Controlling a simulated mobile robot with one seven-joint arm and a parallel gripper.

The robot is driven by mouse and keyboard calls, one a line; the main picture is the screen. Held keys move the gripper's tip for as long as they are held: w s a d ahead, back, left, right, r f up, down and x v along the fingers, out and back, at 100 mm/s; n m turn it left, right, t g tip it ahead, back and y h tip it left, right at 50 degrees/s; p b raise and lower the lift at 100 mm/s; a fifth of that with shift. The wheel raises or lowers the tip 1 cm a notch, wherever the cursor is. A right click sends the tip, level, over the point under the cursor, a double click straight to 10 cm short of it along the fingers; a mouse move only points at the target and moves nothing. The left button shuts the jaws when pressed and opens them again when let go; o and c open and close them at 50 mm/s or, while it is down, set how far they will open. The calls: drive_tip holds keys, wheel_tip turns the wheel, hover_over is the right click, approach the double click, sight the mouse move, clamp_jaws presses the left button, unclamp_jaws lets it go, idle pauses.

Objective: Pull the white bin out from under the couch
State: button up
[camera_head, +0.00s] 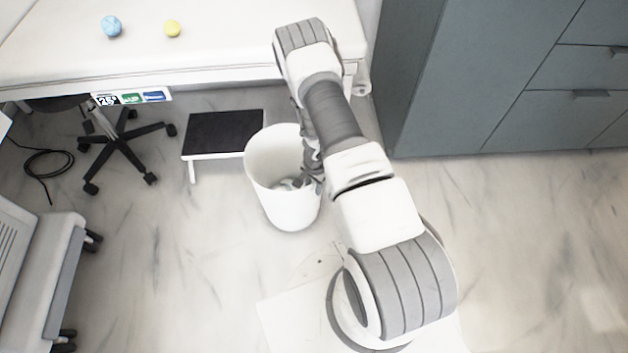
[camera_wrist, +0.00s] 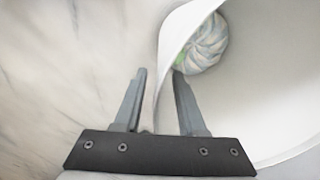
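The white bin (camera_head: 268,200) stands upright on the floor, in front of the couch (camera_head: 225,45) in the head view. Its wall and inside fill the right of the wrist view (camera_wrist: 265,110). My gripper (camera_wrist: 160,72) is at the bin's rim, with one finger outside the wall and the other inside. The fingers are apart, with a visible gap beside the wall, so it looks open around the rim. In the head view my arm partly hides the gripper (camera_head: 313,172) and the bin's right side. A crumpled pale ball (camera_wrist: 203,45) lies inside the bin.
A black-topped step stool (camera_head: 222,133) stands just behind and left of the bin. A wheeled stool base (camera_head: 122,145) is farther left, and a wheeled unit (camera_head: 45,255) is at lower left. Grey cabinets (camera_head: 490,85) stand at right. The floor at lower right is clear.

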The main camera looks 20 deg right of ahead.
drive_tip(key=shift+f, duration=0.6)
clamp_jaws()
idle(1.1)
